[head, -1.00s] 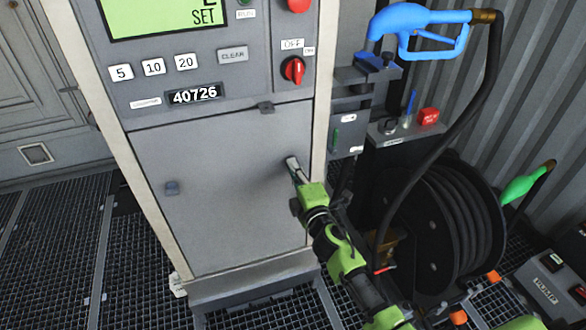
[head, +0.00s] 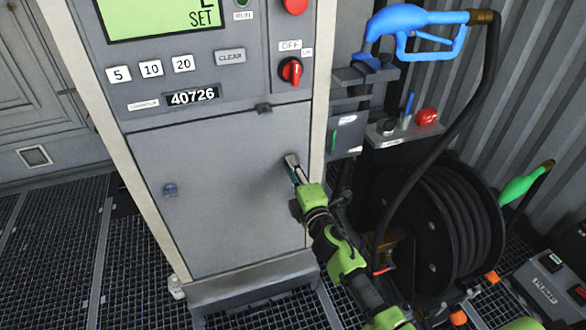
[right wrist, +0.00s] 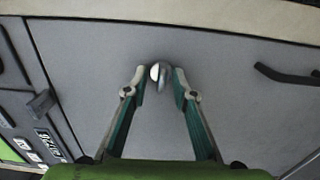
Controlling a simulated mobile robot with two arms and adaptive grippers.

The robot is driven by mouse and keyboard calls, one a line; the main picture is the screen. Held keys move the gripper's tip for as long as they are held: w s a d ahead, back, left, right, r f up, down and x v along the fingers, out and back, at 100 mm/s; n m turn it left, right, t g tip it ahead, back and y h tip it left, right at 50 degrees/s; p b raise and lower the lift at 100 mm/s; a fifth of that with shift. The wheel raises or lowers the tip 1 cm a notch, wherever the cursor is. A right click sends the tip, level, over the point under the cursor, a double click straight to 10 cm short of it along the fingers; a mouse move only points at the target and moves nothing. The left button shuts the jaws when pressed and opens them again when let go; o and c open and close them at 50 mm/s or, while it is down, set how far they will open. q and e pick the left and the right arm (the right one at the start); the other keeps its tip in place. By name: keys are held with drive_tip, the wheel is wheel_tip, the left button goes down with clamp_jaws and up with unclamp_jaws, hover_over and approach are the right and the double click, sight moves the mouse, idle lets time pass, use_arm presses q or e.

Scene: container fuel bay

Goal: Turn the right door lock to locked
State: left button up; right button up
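The grey cabinet door (head: 235,231) is closed under the counter reading 40726. The right door lock (right wrist: 160,75) shows in the right wrist view as a small light metal knob on the door face. My right gripper (right wrist: 160,77) is open, its two teal-sided fingers on either side of this knob with small gaps. In the head view my right gripper (head: 291,162) covers the right lock at the door's right side. The left door lock (head: 170,189) is a small blue-grey knob, uncovered. I cannot tell the right lock's setting. My left gripper is not in view.
A black hose reel (head: 440,230) stands right of the cabinet, close to my right arm. A blue nozzle (head: 405,25) hangs above it, with a red button (head: 426,117) below. A dark handle (right wrist: 287,75) shows right in the wrist view. The grating floor at left is clear.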

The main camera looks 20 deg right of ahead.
drive_tip(key=s, duration=1.2)
drive_tip(key=shift+d, duration=0.2)
drive_tip(key=shift+r, duration=0.1)
